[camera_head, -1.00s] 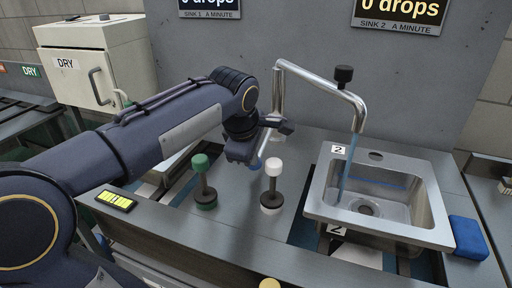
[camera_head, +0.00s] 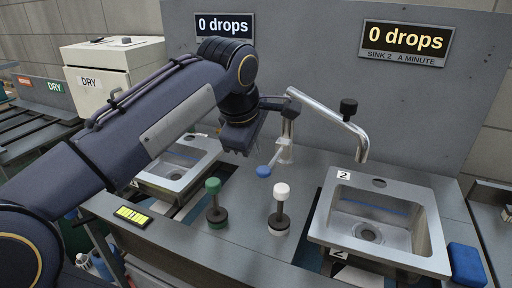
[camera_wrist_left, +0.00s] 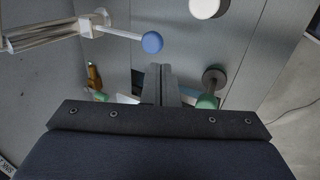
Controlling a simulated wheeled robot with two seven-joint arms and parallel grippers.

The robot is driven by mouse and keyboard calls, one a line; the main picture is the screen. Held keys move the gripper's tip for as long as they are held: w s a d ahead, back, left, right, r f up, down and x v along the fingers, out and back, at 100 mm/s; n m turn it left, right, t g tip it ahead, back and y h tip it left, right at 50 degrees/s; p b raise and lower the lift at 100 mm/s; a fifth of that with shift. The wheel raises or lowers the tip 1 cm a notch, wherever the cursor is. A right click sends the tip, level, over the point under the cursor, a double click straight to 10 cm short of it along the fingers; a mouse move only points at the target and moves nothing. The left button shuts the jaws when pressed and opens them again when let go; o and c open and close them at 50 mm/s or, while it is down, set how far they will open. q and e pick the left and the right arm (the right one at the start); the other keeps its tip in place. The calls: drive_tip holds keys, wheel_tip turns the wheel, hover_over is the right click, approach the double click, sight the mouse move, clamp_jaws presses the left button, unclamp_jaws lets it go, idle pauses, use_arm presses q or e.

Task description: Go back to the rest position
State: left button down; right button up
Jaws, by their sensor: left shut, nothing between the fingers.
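My left gripper (camera_head: 238,146) hangs above the counter, between the left sink and the faucet, and its fingers are shut with nothing held. In the left wrist view its shut fingers (camera_wrist_left: 161,84) point toward the counter, beside the green knob and the blue faucet handle, apart from both. The faucet (camera_head: 328,117) has a blue-tipped lever (camera_head: 264,171); no water stream shows from its spout. The green-topped knob (camera_head: 214,200) and white-topped knob (camera_head: 280,208) stand upright on the counter. My right gripper is not in view.
The right sink (camera_head: 372,222) is empty, with a blue sponge (camera_head: 466,264) beside it. The left sink (camera_head: 178,166) is partly behind my arm. A white DRY box (camera_head: 98,76) stands at the back left. Signs reading 0 drops (camera_head: 404,40) hang on the wall.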

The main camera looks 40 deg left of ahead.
use_arm(q)
drive_tip(key=s+d+f+m+h+p, duration=0.2)
drive_tip(key=s+d+f+m+p, duration=0.2)
drive_tip(key=m, duration=0.6)
drive_tip(key=s+d+f+m+h+p, duration=0.3)
drive_tip(key=s+d+f+m+p, duration=0.2)
drive_tip(key=s+d+m+p, duration=0.2)
drive_tip(key=s+d+m, duration=0.2)
drive_tip(key=d, duration=0.1)
drive_tip(key=shift+m+t+p, duration=0.4)
